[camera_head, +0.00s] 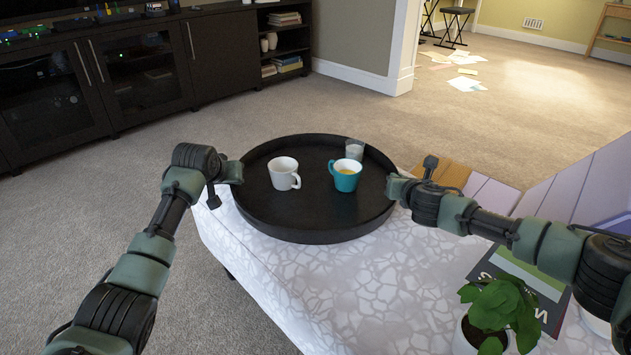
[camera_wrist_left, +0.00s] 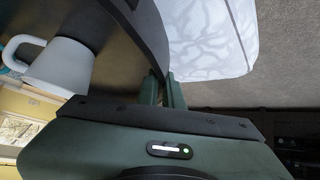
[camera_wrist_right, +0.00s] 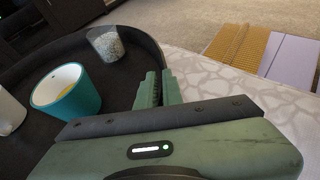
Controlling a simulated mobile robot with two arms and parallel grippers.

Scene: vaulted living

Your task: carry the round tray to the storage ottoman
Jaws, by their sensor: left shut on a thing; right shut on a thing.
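The round tray (camera_head: 315,213) is black with a raised rim. My right gripper (camera_head: 392,186) is shut on the right rim, also in the right wrist view (camera_wrist_right: 157,90).
A potted plant (camera_head: 503,308) and a dark book (camera_head: 525,285) lie on the patterned surface at the right. A dark cabinet (camera_head: 140,75) lines the back left. Papers (camera_head: 465,83) lie on the far carpet. Carpet on the left is clear.

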